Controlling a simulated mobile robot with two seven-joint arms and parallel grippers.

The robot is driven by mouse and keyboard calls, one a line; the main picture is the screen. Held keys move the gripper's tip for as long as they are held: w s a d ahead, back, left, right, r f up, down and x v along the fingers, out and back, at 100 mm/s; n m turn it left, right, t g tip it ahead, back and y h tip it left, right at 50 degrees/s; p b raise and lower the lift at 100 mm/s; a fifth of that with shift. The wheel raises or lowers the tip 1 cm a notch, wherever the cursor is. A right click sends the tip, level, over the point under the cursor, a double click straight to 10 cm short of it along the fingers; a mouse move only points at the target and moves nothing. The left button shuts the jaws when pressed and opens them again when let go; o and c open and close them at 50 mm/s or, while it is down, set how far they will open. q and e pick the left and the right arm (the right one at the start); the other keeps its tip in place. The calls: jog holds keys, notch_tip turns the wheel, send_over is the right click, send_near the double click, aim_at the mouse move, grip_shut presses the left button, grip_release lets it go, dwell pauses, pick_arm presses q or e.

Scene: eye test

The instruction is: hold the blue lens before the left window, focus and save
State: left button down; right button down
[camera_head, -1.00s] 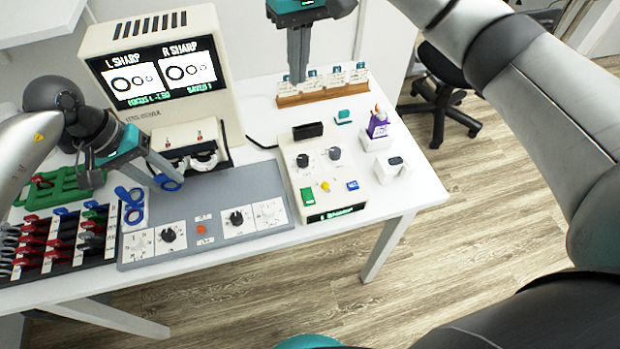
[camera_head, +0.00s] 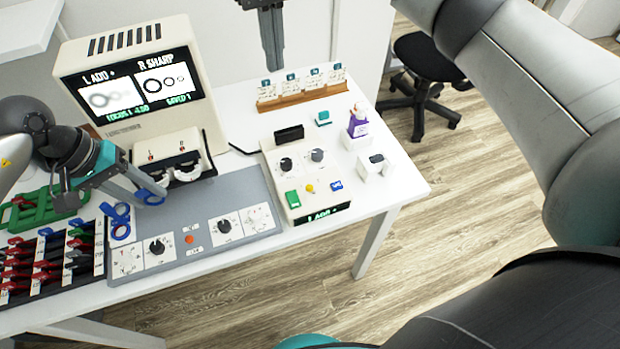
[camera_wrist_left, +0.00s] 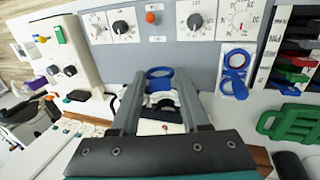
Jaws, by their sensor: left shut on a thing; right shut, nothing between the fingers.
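My left gripper (camera_head: 150,188) is shut on the blue lens (camera_head: 147,198), a ring that also shows between its fingers in the left wrist view (camera_wrist_left: 160,73). The lens is in front of the left window (camera_head: 147,179), partly covered by the fingers; its exact alignment is unclear. The right window (camera_head: 188,174) is uncovered. The tester's screen (camera_head: 132,86) reads "L ADD +" over blurred grey rings and "R SHARP" over crisp black rings. The grey panel has a left knob (camera_head: 156,246), a right knob (camera_head: 224,226) and an orange button (camera_head: 189,239). My right gripper (camera_head: 273,70) is shut and empty above the table.
Other blue rings (camera_head: 119,221) lie left of the panel, beside a lens rack (camera_head: 50,262) and a green frame (camera_head: 40,208). A control box (camera_head: 270,165) has green, yellow and blue buttons. A wooden card rack (camera_head: 300,98) and purple bottle (camera_head: 357,126) stand behind.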

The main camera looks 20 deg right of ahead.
pick_arm(q)
jog(key=shift+s+r+p, duration=1.25)
jog(key=shift+s+r, duration=0.55)
jog(key=shift+s, duration=0.1)
